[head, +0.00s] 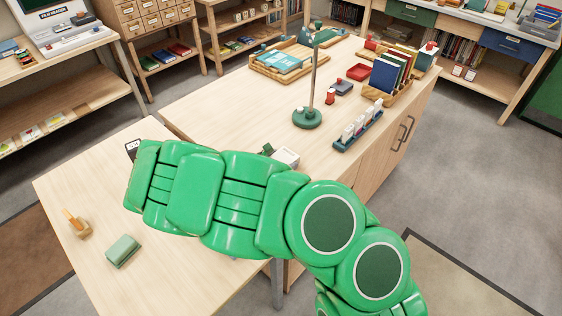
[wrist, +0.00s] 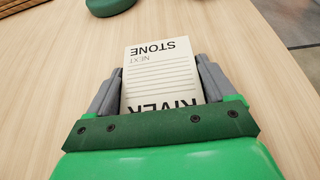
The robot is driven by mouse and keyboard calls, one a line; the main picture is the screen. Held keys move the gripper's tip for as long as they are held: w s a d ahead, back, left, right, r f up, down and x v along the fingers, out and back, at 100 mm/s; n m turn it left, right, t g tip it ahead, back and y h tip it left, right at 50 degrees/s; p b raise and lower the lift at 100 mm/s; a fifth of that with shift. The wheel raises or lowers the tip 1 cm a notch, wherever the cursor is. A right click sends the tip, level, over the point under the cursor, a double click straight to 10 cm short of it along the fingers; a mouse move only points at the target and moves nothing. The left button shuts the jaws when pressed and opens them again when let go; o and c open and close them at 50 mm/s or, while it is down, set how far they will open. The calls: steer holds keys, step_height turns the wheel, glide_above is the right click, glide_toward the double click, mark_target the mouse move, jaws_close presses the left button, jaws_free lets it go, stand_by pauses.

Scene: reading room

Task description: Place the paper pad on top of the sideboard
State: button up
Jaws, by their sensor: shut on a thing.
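The paper pad (wrist: 160,80) is white, with ruled lines and the printed words STONE, NEXT and RIVER, upside down in the wrist view. My gripper (wrist: 162,82) is shut on it, one grey finger at each side. Light wood lies below the pad; I cannot tell whether they touch. In the head view my green arm hides most of this area, and I cannot make out the gripper or pad there for sure. The sideboard (head: 225,105) is the long light wood cabinet with dark door handles, running from the middle to the upper right.
The sideboard bears a green lamp (head: 307,117), a blue rack (head: 358,132), a book holder (head: 400,98) and a wooden tray (head: 262,70). Bare top shows left of the lamp. A white box-like thing (head: 287,156) shows behind my arm. The front table (head: 75,180) holds a green block (head: 122,250).

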steer(key=shift+f, duration=0.3)
steer(key=o, duration=1)
steer(key=shift+c, duration=0.2)
steer(key=shift+r, duration=0.1)
steer(key=shift+v, duration=6.05)
steer(key=shift+a, duration=0.1)
